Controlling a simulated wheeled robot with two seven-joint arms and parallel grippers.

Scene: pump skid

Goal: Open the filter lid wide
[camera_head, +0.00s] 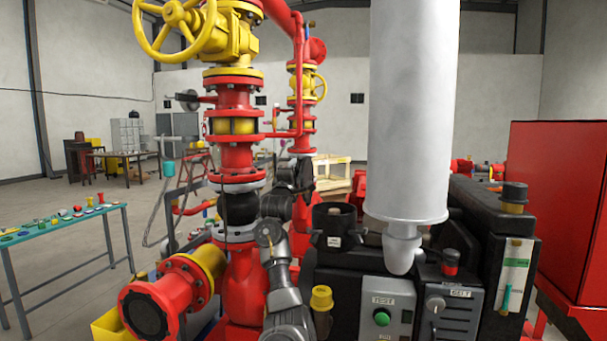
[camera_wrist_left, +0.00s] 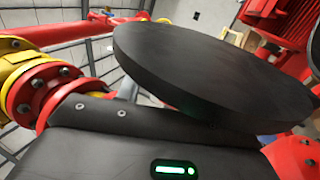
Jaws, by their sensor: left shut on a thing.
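The filter lid is a thick black disc (camera_wrist_left: 215,75) that fills the middle of the left wrist view, tilted. The black filter housing (camera_head: 334,228) stands in the middle of the head view, with its round top uncovered and dark inside. My left gripper (camera_head: 296,186) is up at the left of the housing, shut on the lid. Its fingertips are hidden, and in the head view the dark gripper and lid are hard to tell apart. My right gripper is in neither view.
A red pipe stack with a yellow handwheel (camera_head: 178,28) rises close behind and left of my left arm. A grey vertical cylinder (camera_head: 408,110) stands right of the housing, above a control box with a green button (camera_head: 382,317). A small yellow cap (camera_head: 321,298) sits in front.

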